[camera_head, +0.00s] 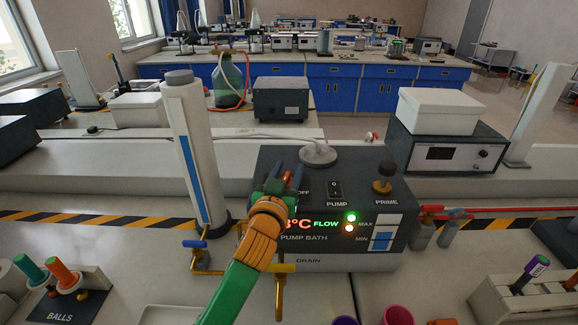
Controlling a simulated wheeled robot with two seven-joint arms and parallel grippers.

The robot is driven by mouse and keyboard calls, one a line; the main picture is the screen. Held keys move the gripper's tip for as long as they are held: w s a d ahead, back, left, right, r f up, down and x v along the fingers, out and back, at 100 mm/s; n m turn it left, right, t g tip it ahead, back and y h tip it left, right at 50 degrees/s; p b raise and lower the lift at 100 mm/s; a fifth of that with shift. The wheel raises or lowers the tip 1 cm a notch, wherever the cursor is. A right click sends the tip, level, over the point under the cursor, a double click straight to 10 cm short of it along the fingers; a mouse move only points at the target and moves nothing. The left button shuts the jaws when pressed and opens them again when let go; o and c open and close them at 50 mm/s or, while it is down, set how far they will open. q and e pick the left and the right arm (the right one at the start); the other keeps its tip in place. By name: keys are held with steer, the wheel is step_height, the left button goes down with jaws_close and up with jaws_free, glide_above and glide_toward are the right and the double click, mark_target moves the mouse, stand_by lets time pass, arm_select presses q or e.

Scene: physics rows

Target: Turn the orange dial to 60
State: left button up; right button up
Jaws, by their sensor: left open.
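The pump bath (330,262) is a dark grey box with a light lower edge, in the middle of the head view. Its red display is partly covered and shows "°C". My left gripper (282,180) is open over the left part of its top, with its fingers pointing away. The gripper and my wrist hide part of the panel left of the "OFF" mark and the pump switch (335,190). I cannot make out an orange dial; it may be hidden behind the gripper. A black-topped brass knob (383,178) marked PRIME is at the right. My right gripper is out of view.
A tall white column (193,150) stands left of the bath. Brass pipes with a yellow drain handle (281,267) are in front. Red-handled valves (430,214) are at the right. A rack with orange and green handles (62,271) is front left; a tube rack (525,295) is front right.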

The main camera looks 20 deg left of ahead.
arm_select(q)
steer(key=shift+w, duration=0.6)
jaws_close()
steer(key=h+p, duration=0.1)
steer(key=m+h+p, duration=0.1)
steer(key=p, duration=0.1)
steer(key=shift+d+r, duration=0.15)
steer(key=shift+r, duration=0.15)
steer(key=shift+f+m+h, duration=0.1)
steer(key=shift+m+h, duration=0.3)
steer(key=shift+d+f, duration=0.15)
jaws_free()
